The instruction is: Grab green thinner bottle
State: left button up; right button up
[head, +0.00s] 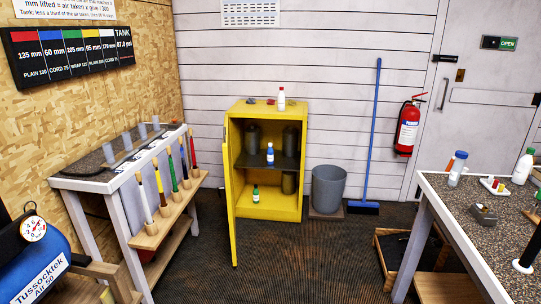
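A white bottle with a green cap (522,167) stands at the back of the right workbench (464,220). The labels are too small to read, so I cannot tell from text which one is thinner. The yellow cabinet door (234,195) is swung open toward me on the left. Neither of my grippers shows in the head view.
A blue-capped bottle (270,153) and dark cans share the cabinet. A red-capped bottle (281,99) stands on top. A grey bin (328,188) is right of the cabinet. Carpet in front is clear.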

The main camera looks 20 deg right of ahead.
aim_at(256, 192)
jog(key=i+l+z, duration=0.3)
jog(key=i+l, duration=0.2)
jog(key=i+l+z, duration=0.35)
jog(key=i, duration=0.2)
jog(key=i+l+z, duration=0.3)
jog(key=i, duration=0.25)
jog(key=i+z, duration=0.3)
jog(key=i, duration=0.3)
